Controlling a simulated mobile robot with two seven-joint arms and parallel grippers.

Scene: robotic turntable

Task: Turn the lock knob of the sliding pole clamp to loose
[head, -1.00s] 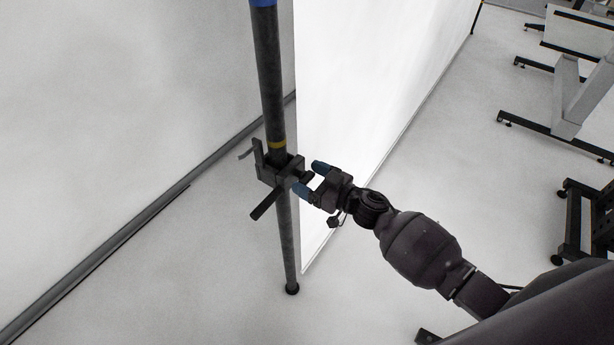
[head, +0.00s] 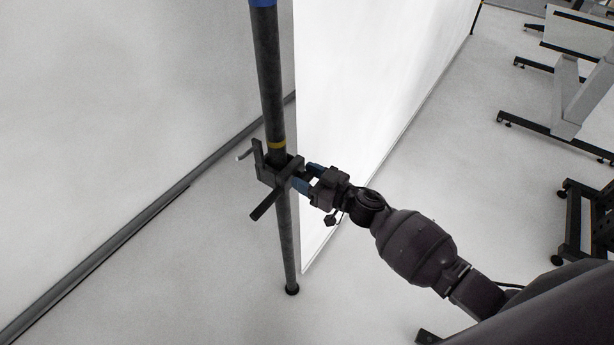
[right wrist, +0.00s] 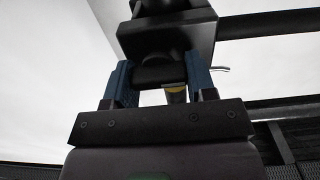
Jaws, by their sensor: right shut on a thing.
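The dark sliding pole clamp (head: 267,176) sits on the upright dark pole (head: 270,85), just below a yellow band, in the head view. A black handle (head: 264,206) sticks out from it to the lower left. My right gripper (head: 305,176) is at the clamp's right side, coming in from the right. In the right wrist view, its two blue fingers (right wrist: 160,80) are on either side of the dark lock knob (right wrist: 158,73), shut on it. The clamp body (right wrist: 165,38) is just beyond the knob. The fingers mostly hide the knob in the head view. My left gripper is not in view.
A bright white panel (head: 355,90) stands behind and right of the pole. A grey wall (head: 130,80) with a dark base rail is at left. Wheeled dark stands (head: 585,220) are at the far right. The floor (head: 200,270) around the pole's foot is clear.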

